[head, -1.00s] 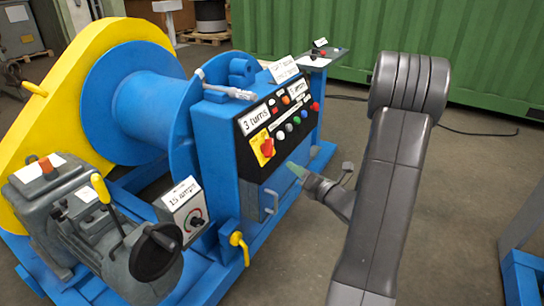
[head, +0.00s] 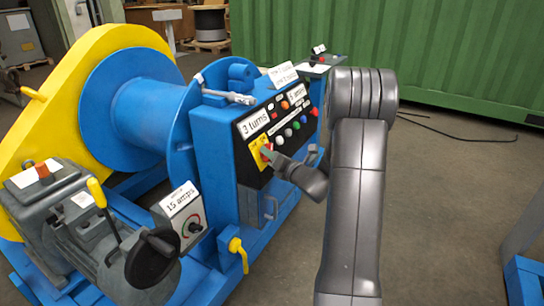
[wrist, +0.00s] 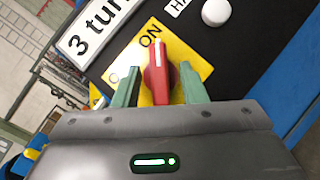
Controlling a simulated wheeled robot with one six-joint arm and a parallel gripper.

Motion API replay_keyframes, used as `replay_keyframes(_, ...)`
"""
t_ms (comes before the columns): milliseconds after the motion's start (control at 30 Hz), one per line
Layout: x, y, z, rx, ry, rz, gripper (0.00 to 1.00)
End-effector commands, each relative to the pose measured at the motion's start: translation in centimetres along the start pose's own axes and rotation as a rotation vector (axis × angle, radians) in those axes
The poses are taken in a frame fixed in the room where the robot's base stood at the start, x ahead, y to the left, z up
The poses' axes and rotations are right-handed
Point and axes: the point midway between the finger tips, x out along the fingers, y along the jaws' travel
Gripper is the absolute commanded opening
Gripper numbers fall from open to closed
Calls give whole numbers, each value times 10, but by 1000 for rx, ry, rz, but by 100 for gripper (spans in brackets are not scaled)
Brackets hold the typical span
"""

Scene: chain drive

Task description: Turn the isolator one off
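The isolator is a red rotary handle (wrist: 157,80) on a yellow plate (wrist: 190,62) on the black control panel. In the wrist view its white-striped end points up, close by the word ON; a second word at left is mostly hidden. In the head view the yellow plate (head: 255,155) shows at the panel's lower left, with the red handle partly covered. My gripper (head: 271,155) is at the handle. In the wrist view its two green fingers (wrist: 158,88) are open, one on each side of the handle, with a visible gap on both sides.
The panel also carries a "3 turns" label (head: 254,123) and several coloured buttons and lamps, including a white button (wrist: 216,12). A "15 amps" dial box (head: 181,212) stands at lower left.

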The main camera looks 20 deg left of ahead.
Motion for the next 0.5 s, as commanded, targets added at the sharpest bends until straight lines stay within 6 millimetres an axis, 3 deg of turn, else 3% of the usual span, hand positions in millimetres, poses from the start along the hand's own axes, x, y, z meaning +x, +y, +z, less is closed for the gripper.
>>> replay_keyframes(133,0,0,0,0,0,0,38)
replay_keyframes(333,0,0,0,0,0,0,1)
replay_keyframes(500,0,0,0,-1,0,1,0)
